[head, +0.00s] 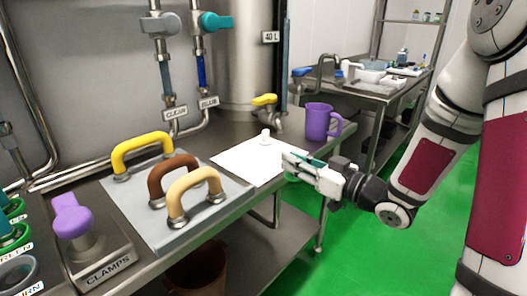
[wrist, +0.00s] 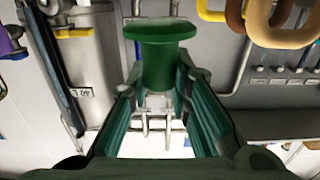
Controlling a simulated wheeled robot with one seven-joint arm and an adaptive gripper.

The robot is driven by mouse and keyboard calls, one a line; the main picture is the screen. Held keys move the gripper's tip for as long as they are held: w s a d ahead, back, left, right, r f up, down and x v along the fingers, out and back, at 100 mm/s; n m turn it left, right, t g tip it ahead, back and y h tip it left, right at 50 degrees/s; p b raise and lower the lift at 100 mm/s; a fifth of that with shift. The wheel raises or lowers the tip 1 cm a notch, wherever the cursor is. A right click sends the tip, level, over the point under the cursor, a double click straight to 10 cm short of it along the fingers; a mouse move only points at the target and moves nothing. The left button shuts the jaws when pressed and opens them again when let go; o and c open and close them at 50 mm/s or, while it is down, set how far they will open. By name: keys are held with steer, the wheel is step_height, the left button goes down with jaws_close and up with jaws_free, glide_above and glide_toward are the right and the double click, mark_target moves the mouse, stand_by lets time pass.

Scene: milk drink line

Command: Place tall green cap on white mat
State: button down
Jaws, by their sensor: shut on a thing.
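The white mat (head: 258,160) lies flat on the steel bench in the head view, with a small white object standing near its back edge. My gripper (head: 296,165) is by the mat's right edge. In the wrist view the tall green cap (wrist: 160,55), a dark green cylinder with a wide round flange, sits between the fingers of my gripper (wrist: 162,85), which are shut on it. In the head view the cap is hard to tell from the green finger parts.
A purple mug (head: 320,122) stands just behind my gripper. Yellow, brown and tan handles (head: 194,190) rise from a grey plate left of the mat. A purple-handled clamp (head: 72,217) is at front left. A yellow-handled tap (head: 264,100) juts out behind the mat.

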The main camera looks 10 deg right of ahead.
steer(key=w, duration=0.5)
steer(key=w+f+b, duration=0.1)
steer(key=w, duration=0.4)
steer(key=w+a+b, duration=0.1)
steer(key=w, duration=0.4)
steer(key=shift+w+f, duration=0.25)
steer(key=shift+w, duration=0.1)
steer(key=shift+f+b, duration=0.65)
steer(key=shift+f, duration=1.05)
steer(key=shift+f, duration=0.15)
steer(key=c, duration=1.5)
jaws_free()
steer(key=shift+o, duration=0.2)
